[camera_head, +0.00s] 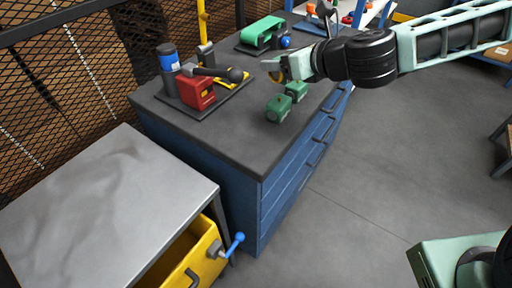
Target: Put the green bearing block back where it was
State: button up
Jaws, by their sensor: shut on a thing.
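Two green blocks show on the dark bench top in the head view. The nearer green block (278,107) sits near the bench's right-hand edge, apart from my fingers. The other green bearing block (296,90) is just behind it and to its right, directly under my gripper. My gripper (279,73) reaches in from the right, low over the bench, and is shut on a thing. The fingertips are small and partly hidden by the hand, so the contact with the rear green block is not clear.
On the bench's left stand a red block (196,91), a blue-and-black canister (169,67) and a dark tool on a dark tray. A green belt-like machine (262,32) is at the back. A grey-topped cabinet (110,205) with an open yellow drawer (196,248) stands nearer.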

aim_at(250, 136)
jog(key=s+a+r+n+g+y+b, duration=0.1)
jog(key=s+a+r+n+g+y, duration=0.1)
jog(key=s+a+r, duration=0.2)
jog(key=s+a, duration=0.2)
jog(key=a, duration=0.1)
jog(key=shift+s+a+n+y+b, duration=0.3)
jog(key=shift+a+n+y+b, duration=0.05)
jog(key=shift+a+n+y, duration=0.05)
notch_tip(250, 136, down, 17)
jog(key=shift+f+b, duration=0.1)
jog(key=shift+b, duration=1.15)
jog(key=shift+f, duration=0.1)
jog(key=o, duration=1.6)
jog(key=shift+f, duration=0.1)
